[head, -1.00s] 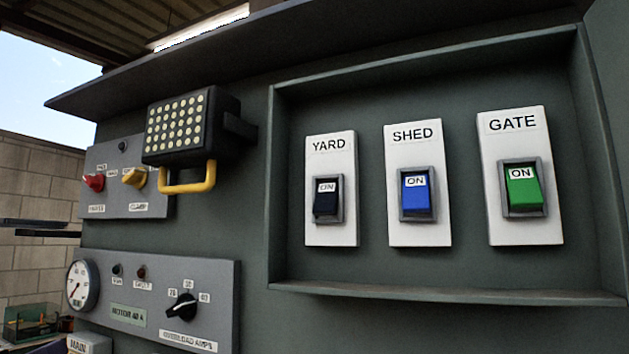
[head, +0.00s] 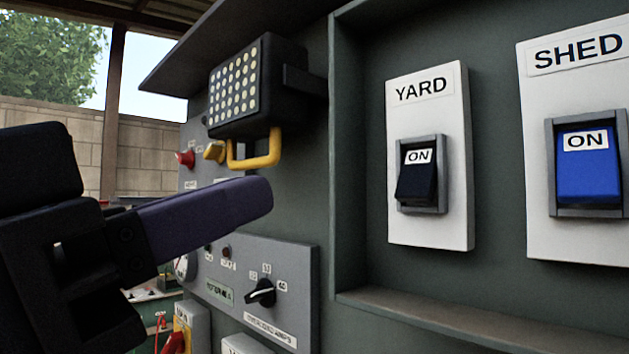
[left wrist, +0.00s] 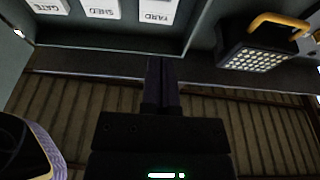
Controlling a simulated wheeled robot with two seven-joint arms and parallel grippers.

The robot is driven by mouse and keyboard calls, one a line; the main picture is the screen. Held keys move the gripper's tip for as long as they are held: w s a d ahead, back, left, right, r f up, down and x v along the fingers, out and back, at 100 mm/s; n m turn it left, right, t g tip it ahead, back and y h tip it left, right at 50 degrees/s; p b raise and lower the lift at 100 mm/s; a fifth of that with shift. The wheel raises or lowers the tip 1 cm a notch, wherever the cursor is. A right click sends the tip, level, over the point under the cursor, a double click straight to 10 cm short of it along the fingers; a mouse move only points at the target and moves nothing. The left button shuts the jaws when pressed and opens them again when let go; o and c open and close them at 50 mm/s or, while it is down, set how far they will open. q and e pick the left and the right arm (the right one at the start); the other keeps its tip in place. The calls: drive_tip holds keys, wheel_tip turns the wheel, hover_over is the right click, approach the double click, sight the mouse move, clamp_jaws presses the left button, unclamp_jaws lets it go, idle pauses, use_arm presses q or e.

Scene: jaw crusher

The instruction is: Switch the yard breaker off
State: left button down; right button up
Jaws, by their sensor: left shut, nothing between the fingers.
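The yard breaker (head: 415,183) is a black rocker in a grey frame on a white plate marked YARD. Its ON label shows at the top of the rocker. My left gripper (head: 262,194) comes in from the left with its fingers shut and empty. In the picture its tip is left of the yard plate, apart from the rocker. My right gripper is not in view.
The blue shed breaker (head: 588,178) also shows ON, right of the yard one. The breakers sit in a recess with a raised rim (head: 345,150) and bottom ledge. A lamp (head: 250,90) with a yellow handle (head: 255,160) juts out at left, above a dial panel (head: 245,285).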

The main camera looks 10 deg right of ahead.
use_arm(q)
drive_tip(key=p, duration=0.4)
approach(413, 174)
wheel_tip(413, 174, up, 4)
drive_tip(key=w+d, duration=0.1)
drive_tip(key=d, duration=0.1)
drive_tip(key=shift+w+d+f, duration=0.4)
drive_tip(key=shift+w+d, duration=0.2)
drive_tip(key=shift+w+d+f, duration=0.45)
drive_tip(key=shift+w+d, duration=0.1)
drive_tip(key=shift+w, duration=0.05)
drive_tip(key=shift+w+d+f, duration=0.15)
drive_tip(key=shift+w+d, duration=0.05)
drive_tip(key=shift+d, duration=0.05)
